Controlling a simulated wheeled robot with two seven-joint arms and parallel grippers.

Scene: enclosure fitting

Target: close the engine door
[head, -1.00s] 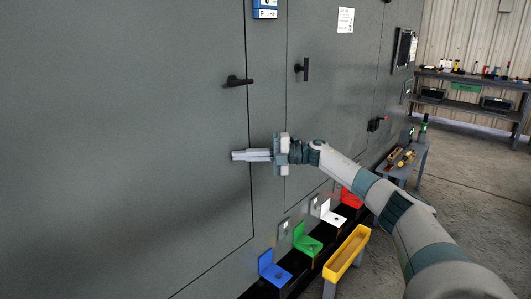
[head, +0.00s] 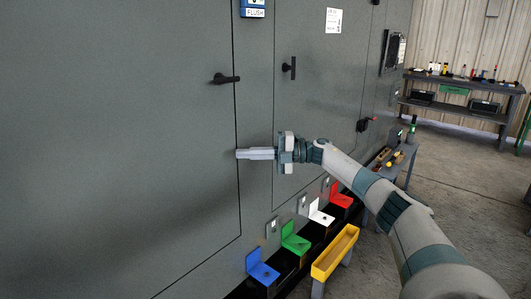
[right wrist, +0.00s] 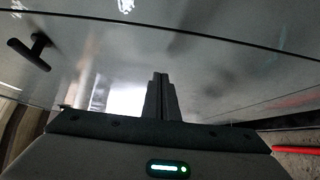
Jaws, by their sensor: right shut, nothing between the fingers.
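The large grey door (head: 130,140) fills the left of the head view, with a black lever handle (head: 225,78) lying sideways near its right edge. It looks about flush with the grey cabinet, with only a thin dark seam along that edge; a small gap cannot be ruled out. My right gripper (head: 240,154) is shut and empty, pointing left, its tips at the seam below the handle. Contact cannot be told. In the right wrist view the closed fingers (right wrist: 161,90) stand before a grey panel, with a dark seam beyond them. My left gripper is not in view.
A second panel (head: 325,110) to the right has an upright black handle (head: 289,68). Below stand blue (head: 262,270), green (head: 295,238), white and red brackets and a yellow tray (head: 335,253). A small side table and a workbench (head: 460,85) are further back. Open floor lies right.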

